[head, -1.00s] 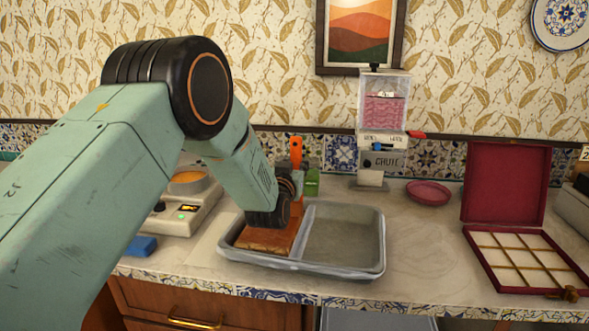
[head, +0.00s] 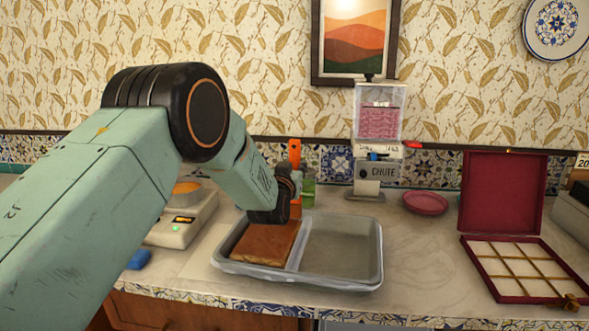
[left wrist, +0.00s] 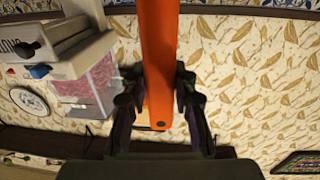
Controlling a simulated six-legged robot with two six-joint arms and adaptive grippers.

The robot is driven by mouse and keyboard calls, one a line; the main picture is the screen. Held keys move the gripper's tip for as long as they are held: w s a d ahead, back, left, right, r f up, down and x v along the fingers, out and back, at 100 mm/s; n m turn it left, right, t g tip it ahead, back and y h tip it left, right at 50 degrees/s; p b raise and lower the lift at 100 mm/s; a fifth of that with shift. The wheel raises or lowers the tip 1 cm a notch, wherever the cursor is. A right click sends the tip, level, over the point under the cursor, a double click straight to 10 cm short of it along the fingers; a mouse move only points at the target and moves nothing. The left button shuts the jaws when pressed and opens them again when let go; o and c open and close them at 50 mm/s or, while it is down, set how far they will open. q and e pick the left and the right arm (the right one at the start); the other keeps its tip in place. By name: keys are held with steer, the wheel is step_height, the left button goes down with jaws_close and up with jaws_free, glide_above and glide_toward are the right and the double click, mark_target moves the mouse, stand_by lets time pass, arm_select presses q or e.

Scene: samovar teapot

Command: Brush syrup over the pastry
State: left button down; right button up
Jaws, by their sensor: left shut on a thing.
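The pastry (head: 264,246) is a flat brown slab in the left compartment of a grey metal tray (head: 330,283). My left gripper (head: 286,203) is at the pastry's back edge in the head view; whether it touches anything there is unclear. It is shut on a brush (head: 295,152) with a flat orange handle, held upright. In the left wrist view the handle (left wrist: 158,45) passes between the two fingers. The bristles are hidden behind my gripper and arm. A green container (head: 308,193), partly hidden, stands just behind the tray; its contents cannot be seen. My right gripper is not in view.
The tray's right compartment is empty. A chute dispenser (head: 377,150) and a pink dish (head: 425,202) stand behind it. An open red box (head: 520,265) with dividers is at right. A scale-like device (head: 180,228) and a blue item (head: 138,259) are at left.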

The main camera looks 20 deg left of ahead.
mark_target(294, 146)
arm_select(q)
step_height(294, 146, up, 5)
steer(key=p, duration=0.3)
steer(key=shift+s+r, duration=0.15)
steer(key=shift+r+p, duration=0.3)
steer(key=shift+r, duration=0.15)
steer(key=shift+f, duration=0.1)
